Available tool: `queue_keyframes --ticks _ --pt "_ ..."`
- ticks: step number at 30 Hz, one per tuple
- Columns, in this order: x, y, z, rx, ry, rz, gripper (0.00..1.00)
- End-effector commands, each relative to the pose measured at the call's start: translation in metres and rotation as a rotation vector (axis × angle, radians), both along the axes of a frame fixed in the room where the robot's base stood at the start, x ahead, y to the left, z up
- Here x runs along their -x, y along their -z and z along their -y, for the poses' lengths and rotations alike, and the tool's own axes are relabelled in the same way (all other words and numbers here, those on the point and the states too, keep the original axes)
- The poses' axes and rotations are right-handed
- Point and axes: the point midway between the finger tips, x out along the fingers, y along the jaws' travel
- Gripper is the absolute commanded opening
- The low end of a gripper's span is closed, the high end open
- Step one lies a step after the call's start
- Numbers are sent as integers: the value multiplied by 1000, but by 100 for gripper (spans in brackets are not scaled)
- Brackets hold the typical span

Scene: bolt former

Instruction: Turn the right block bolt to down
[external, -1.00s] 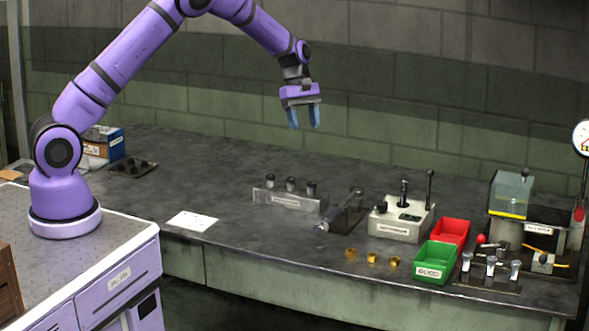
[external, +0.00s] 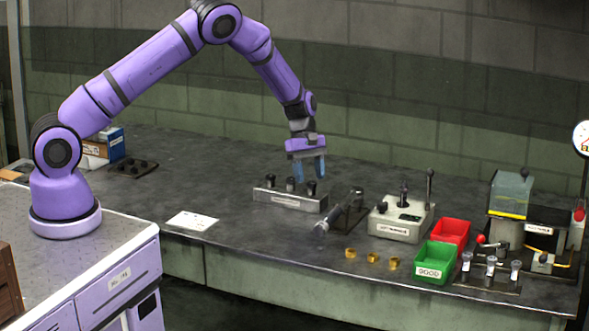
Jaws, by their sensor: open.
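The metal block (external: 288,201) lies on the bench near the picture's middle. Three dark-topped bolts stand in a row along it. The right block bolt (external: 311,188) is at its right end; its exact orientation is too small to tell. The middle bolt (external: 290,185) and the left bolt (external: 270,180) stand to its left. My gripper (external: 310,179) points down with blue fingers apart, above or just behind the right bolt. I cannot tell whether the fingers touch it.
A dark fixture with a metal cylinder (external: 343,209) is close to the right of the block. Beyond it are a grey lever box (external: 398,222), a red bin (external: 452,230), a green bin (external: 435,264) and several bolts in a rack. Brass pieces (external: 372,258) lie in front. The bench left of the block is mostly clear.

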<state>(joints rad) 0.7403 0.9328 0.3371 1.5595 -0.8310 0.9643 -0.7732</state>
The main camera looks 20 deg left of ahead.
Motion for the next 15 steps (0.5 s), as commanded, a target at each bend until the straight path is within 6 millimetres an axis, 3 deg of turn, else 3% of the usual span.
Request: queue_keyframes --ticks 12,15 --pt "2 8 3 1 0 -1 51" --pt "2 8 3 1 0 -1 30"
